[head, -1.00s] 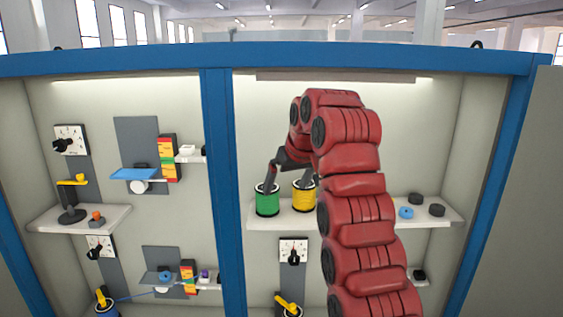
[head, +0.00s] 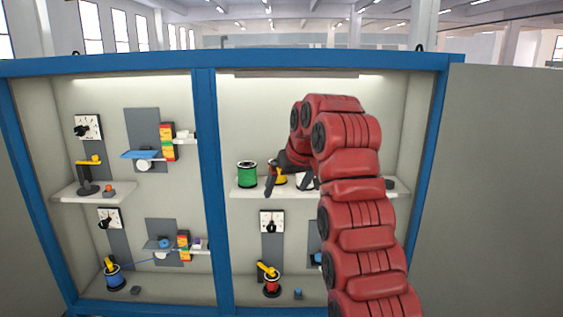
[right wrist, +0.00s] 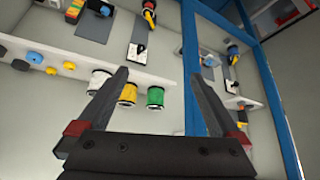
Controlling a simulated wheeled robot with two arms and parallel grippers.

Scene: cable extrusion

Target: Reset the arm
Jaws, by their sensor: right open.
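My right arm is red and reaches up across the right half of the head view. Its dark gripper (head: 288,190) is open, with its fingers in front of the yellow spool (head: 280,178). The green spool (head: 247,174) stands on the upper right shelf, left of the gripper. A white spool (head: 308,182) is partly hidden by my gripper and arm. In the right wrist view the open jaws (right wrist: 160,73) hold nothing. The white (right wrist: 98,84), yellow (right wrist: 128,96) and green (right wrist: 155,98) spools appear in a row along the shelf. My left gripper is not in view.
A blue-framed cabinet (head: 207,150) has an upright dividing its two bays. The shelf (head: 238,190) is beneath my gripper. Below are a dial (head: 271,222) and a red spool (head: 272,285). The left bay has shelves (head: 68,193) with devices. A grey panel (head: 500,190) stands at right.

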